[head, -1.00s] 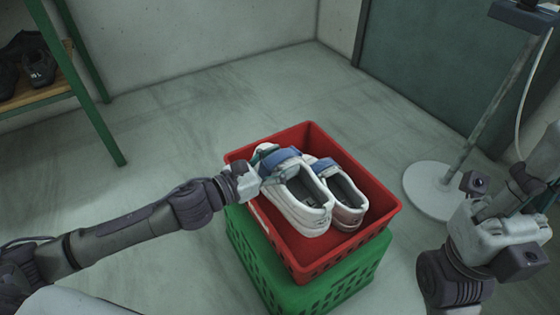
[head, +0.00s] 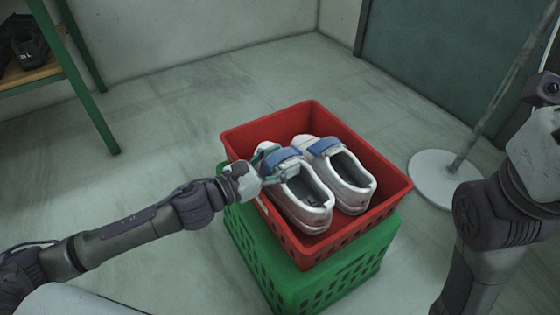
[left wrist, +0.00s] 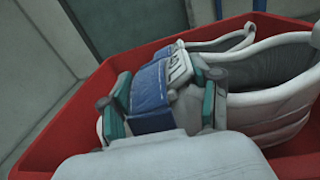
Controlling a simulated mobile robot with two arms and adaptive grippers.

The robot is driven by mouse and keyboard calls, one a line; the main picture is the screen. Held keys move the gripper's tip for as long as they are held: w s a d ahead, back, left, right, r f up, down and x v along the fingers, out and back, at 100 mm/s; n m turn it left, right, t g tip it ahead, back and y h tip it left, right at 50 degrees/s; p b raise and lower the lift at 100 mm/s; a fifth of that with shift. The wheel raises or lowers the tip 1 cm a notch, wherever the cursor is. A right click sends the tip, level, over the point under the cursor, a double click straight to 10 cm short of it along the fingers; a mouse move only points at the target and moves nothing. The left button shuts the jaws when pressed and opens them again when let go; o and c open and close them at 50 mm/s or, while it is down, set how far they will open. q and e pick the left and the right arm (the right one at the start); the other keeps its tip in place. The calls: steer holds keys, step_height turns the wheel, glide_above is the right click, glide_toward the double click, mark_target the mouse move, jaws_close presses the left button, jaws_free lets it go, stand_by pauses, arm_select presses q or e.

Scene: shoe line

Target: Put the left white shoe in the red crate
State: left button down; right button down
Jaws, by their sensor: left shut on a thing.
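The left white shoe (head: 303,204), with a blue strap, is inside the red crate (head: 291,236), toe pointing to the back. My left gripper (head: 274,167) is shut on it, across the blue strap near the toe. In the left wrist view the teal fingers (left wrist: 162,112) sit on both sides of the strap of the left shoe (left wrist: 268,118). The sole is hidden, so I cannot tell whether it rests on the crate floor. A matching white shoe (head: 352,183) lies beside it on the right. My right gripper's fingers are out of view.
The red crate sits on an upturned-looking green crate (head: 318,283) on the grey floor. A round white stand base (head: 436,178) with a pole is at the right. A green-framed shelf (head: 85,100) with dark shoes is at the far left. The floor between is free.

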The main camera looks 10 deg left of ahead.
arm_select(q)
step_height(320, 180, down, 2)
steer(key=shift+s+f+y, duration=0.15)
steer(key=shift+y, duration=0.15)
steer(key=shift+c, duration=0.9)
jaws_free()
steer(key=shift+a+f, duration=0.1)
steer(key=shift+s, duration=0.1)
steer(key=shift+s+a, duration=0.1)
steer(key=shift+s, duration=0.05)
steer(key=r+v, duration=0.2)
steer(key=v, duration=0.9)
steer(key=shift+a, duration=0.2)
